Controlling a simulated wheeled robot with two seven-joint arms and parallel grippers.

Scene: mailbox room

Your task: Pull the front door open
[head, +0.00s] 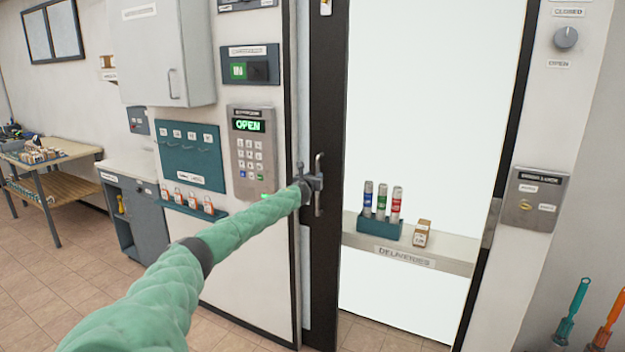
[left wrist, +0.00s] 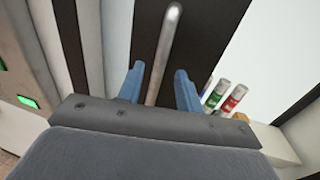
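The front door (head: 328,120) shows a dark upright stile beside a bright white area in the head view. A grey vertical bar handle (head: 318,200) is on that stile. My left gripper (head: 312,180) is at the handle, with my green arm reaching in from the lower left. In the left wrist view the handle bar (left wrist: 162,55) runs between the two blue fingers of the left gripper (left wrist: 158,85). The fingers are apart, with a gap visible on each side of the bar. My right gripper is not in view.
A keypad (head: 254,155) reading "OPEN" is on the wall left of the door. A "DELIVERIES" shelf (head: 455,262) with a teal holder of tubes (head: 379,226) and a small box (head: 422,233) shows right of the stile. A lock panel (head: 532,200) is at the right.

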